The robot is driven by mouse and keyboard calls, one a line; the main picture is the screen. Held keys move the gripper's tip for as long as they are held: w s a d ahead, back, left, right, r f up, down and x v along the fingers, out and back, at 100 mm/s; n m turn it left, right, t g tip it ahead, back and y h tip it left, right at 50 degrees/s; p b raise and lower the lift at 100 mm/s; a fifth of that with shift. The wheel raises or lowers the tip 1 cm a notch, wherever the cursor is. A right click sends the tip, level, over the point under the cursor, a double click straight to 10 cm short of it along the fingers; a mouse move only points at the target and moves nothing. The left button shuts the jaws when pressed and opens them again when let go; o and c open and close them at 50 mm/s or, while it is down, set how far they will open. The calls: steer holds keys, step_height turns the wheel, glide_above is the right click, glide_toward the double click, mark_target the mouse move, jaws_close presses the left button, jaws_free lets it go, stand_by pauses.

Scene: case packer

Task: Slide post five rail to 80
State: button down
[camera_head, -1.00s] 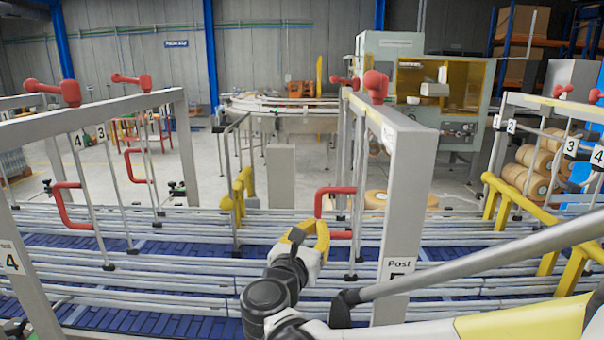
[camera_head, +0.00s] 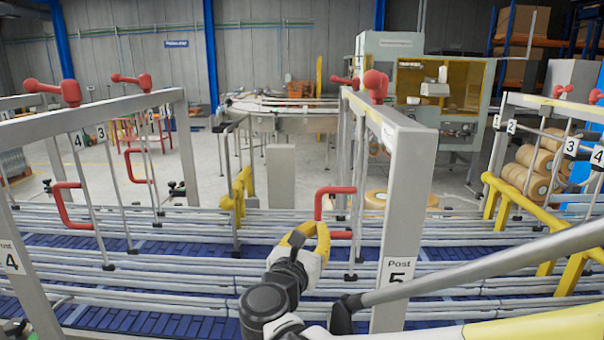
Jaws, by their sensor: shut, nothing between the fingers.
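Post five (camera_head: 399,270) is a grey upright with a white "Post 5" label, carrying a grey top beam (camera_head: 372,115) with red knobs on it. A red bracket-shaped handle (camera_head: 318,205) hangs left of the post, with thin vertical rods (camera_head: 360,190) behind it. My gripper (camera_head: 312,228), yellow and white, is at the handle's lower bar, shut, with nothing seen between its fingers. I cannot tell whether it touches the handle. The scale and any reading of 80 are too small to see.
Grey guide rails (camera_head: 170,218) run across above a blue conveyor belt (camera_head: 130,322). Post four (camera_head: 12,262) stands at the left, with red handles (camera_head: 68,205) near it. A yellow frame (camera_head: 575,262) stands at the right. My arm crosses the lower right.

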steer(key=shift+s, duration=0.95)
stand_by(0.5)
steer(key=c, duration=1.3)
jaws_free()
steer(key=shift+o, duration=0.2)
steer(key=v, duration=0.7)
